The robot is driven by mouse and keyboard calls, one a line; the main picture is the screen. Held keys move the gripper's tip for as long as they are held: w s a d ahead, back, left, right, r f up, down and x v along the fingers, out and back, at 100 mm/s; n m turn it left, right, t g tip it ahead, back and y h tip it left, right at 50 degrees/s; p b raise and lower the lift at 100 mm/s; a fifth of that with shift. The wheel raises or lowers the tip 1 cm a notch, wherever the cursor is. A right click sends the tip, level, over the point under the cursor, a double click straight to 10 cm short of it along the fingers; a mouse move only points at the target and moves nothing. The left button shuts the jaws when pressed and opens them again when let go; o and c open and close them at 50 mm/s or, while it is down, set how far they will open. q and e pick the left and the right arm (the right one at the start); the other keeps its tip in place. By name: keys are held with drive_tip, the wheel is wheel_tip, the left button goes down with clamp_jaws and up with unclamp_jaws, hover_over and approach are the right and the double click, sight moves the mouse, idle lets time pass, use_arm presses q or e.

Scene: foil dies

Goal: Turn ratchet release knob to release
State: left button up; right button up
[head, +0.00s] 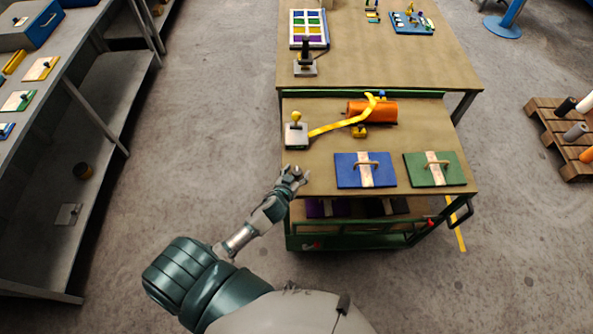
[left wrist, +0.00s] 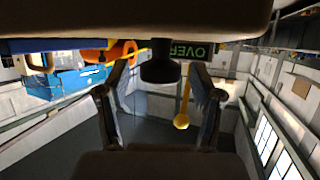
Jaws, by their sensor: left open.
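The ratchet (head: 296,137) is a light grey block with a yellow ball knob (head: 297,117) on top, at the left edge of the cart top. A yellow strap (head: 335,127) runs from it to an orange roll (head: 372,111). My left gripper (head: 295,172) is open at the cart's left edge, nearer than the ratchet and apart from it. In the left wrist view the knob (left wrist: 181,122) on its yellow stem appears between the two open fingers, nearer the right one. The orange roll (left wrist: 112,51) shows at upper left. My right gripper is not in view.
A blue plate (head: 346,178) and a green plate (head: 421,177) with handles lie on the cart's near right. A small yellow object (head: 360,131) sits below the roll. A workbench (head: 400,66) stands behind, shelves (head: 80,130) at left, a pallet (head: 560,140) at right.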

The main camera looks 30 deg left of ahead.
use_arm(q)
drive_tip(key=shift+w+d+f, duration=0.1)
drive_tip(key=shift+w+d, duration=0.05)
drive_tip(key=shift+w, duration=0.25)
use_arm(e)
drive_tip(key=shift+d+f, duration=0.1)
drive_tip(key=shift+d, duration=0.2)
use_arm(q)
drive_tip(key=shift+c, duration=0.4)
drive_tip(key=shift+a+f, duration=0.1)
drive_tip(key=shift+a, duration=0.3)
drive_tip(key=c, duration=1.1)
drive_tip(key=shift+d, duration=0.1)
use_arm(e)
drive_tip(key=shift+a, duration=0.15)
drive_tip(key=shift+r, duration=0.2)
